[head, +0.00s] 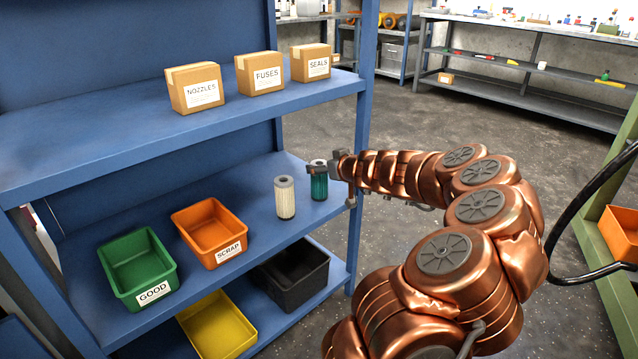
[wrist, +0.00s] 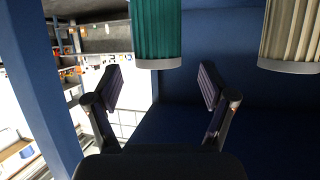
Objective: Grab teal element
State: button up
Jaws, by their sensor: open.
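The teal element (head: 319,182) is a small ribbed cylinder standing upright near the right end of the middle blue shelf. My gripper (head: 332,184) is right beside it, reaching in from the right, and one finger overlaps its top in the head view. In the wrist view the teal element (wrist: 157,30) hangs into the top of the picture, lined up with the gap between the fingers of my open gripper (wrist: 161,86). I cannot tell whether a finger touches it. A cream element (head: 285,197) stands just left of it; it also shows in the wrist view (wrist: 291,35).
A green GOOD bin (head: 137,265) and an orange SCRAP bin (head: 211,230) stand left on the same shelf. Labelled boxes sit on the shelf above. A blue post (head: 362,130) rises close behind my gripper. Yellow (head: 222,325) and black (head: 299,272) bins are below.

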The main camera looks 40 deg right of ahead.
aim_at(319, 163)
jog(key=shift+b+x, duration=0.35)
jog(key=shift+x, duration=1.5)
jog(key=shift+d, duration=0.1)
grip_shut()
